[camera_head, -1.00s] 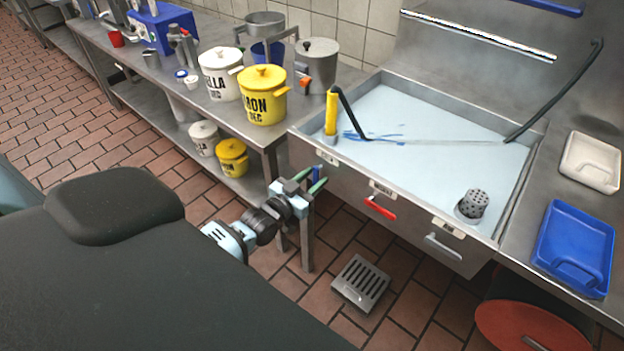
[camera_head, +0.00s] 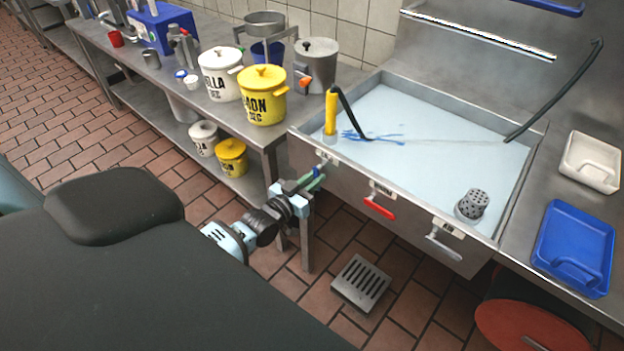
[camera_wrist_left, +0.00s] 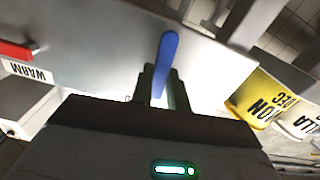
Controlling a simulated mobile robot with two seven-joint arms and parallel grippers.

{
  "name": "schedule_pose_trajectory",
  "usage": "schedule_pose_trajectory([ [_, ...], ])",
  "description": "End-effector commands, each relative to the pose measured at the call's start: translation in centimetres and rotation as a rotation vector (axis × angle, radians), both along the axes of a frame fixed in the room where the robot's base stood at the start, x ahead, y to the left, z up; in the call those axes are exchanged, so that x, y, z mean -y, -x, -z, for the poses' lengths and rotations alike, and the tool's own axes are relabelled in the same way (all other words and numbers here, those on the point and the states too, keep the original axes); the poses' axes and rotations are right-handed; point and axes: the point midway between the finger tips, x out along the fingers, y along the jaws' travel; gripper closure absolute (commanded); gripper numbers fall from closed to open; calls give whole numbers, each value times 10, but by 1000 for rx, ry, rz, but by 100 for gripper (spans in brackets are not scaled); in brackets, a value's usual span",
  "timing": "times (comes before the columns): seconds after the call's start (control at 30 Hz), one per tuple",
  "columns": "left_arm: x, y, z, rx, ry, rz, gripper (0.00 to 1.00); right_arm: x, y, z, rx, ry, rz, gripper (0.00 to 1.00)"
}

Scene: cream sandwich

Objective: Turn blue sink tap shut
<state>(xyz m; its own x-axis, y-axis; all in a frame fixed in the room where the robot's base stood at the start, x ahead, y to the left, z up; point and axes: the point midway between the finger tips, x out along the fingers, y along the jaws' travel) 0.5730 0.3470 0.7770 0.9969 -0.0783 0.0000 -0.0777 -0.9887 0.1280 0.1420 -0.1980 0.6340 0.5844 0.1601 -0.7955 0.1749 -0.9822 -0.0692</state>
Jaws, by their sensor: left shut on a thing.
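The blue tap handle (camera_head: 317,172) is on the front panel of the sink (camera_head: 350,172), near its left end. In the left wrist view the blue tap handle (camera_wrist_left: 168,52) stands between my fingers, its rounded end beyond the tips. My left gripper (camera_head: 312,182) is shut on it; the gripper also shows in the left wrist view (camera_wrist_left: 162,84). The sink holds pale bluish water (camera_head: 430,125) with blue streaks near the yellow-handled hose (camera_head: 331,112). My right gripper is not in view.
A red tap handle (camera_head: 379,207) and a grey handle (camera_head: 444,246) sit further right on the same panel. The steel table (camera_head: 268,143) with white and yellow pots (camera_head: 262,100) is close on the left. A floor drain (camera_head: 361,284) lies below.

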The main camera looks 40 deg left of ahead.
Motion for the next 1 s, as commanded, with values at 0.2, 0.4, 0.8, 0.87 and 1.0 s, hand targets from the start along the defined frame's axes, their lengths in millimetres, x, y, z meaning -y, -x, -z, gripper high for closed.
schedule_pose_trajectory([
  [0.2, 4, 1, -1, -14, 179, 0, 100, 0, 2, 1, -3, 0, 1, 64],
  [0.4, 9, 1, -2, -29, 371, 0, 100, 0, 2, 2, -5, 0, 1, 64],
  [0.8, 15, 2, -8, -60, 751, 0, 100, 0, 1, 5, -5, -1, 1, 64],
  [0.87, 16, 2, -8, -64, 808, 0, 100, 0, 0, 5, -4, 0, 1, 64],
  [1.0, 18, 2, -11, -74, 940, 0, 100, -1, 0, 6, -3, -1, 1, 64],
])
